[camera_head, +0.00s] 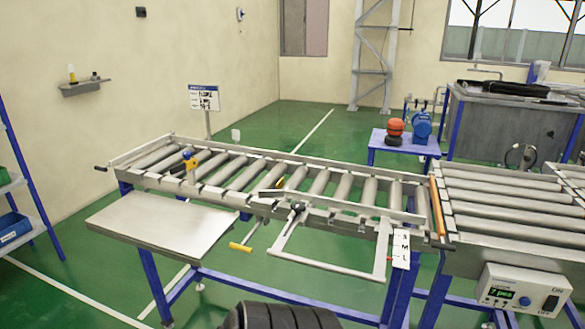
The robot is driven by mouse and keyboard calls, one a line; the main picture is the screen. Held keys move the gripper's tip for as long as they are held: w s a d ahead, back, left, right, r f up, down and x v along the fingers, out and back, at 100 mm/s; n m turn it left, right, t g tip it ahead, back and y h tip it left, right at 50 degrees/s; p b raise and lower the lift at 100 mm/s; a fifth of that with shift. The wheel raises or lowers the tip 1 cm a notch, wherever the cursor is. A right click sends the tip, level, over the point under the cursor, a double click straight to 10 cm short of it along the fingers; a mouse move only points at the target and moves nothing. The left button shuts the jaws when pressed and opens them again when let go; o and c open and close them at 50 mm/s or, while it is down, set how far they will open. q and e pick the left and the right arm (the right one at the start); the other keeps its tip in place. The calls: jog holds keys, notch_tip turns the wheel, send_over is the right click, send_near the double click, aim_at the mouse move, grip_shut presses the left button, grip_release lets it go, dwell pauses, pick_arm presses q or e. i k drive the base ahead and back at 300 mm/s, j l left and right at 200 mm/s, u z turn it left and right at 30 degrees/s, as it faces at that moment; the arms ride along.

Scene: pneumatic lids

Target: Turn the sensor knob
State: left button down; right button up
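A white control box (523,292) hangs at the front of the right conveyor, at the lower right. It has a small green-lit display (499,293), a blue round knob (525,301) and a black switch or knob (550,303). A small yellow and black device (190,162), perhaps a sensor, sits on the left conveyor; no knob on it can be made out. I cannot tell which knob is the sensor's. Neither of my grippers is in view.
The left roller conveyor (300,207) has a bare metal side table (160,222), a pale hinged frame (330,262) and a yellow-handled lever (240,247) jutting forward. A black ribbed shape (280,317) is at the bottom edge. Green floor (80,262) is open at left.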

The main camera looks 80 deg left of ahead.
aim_at(188, 155)
jog(key=u, duration=3.3)
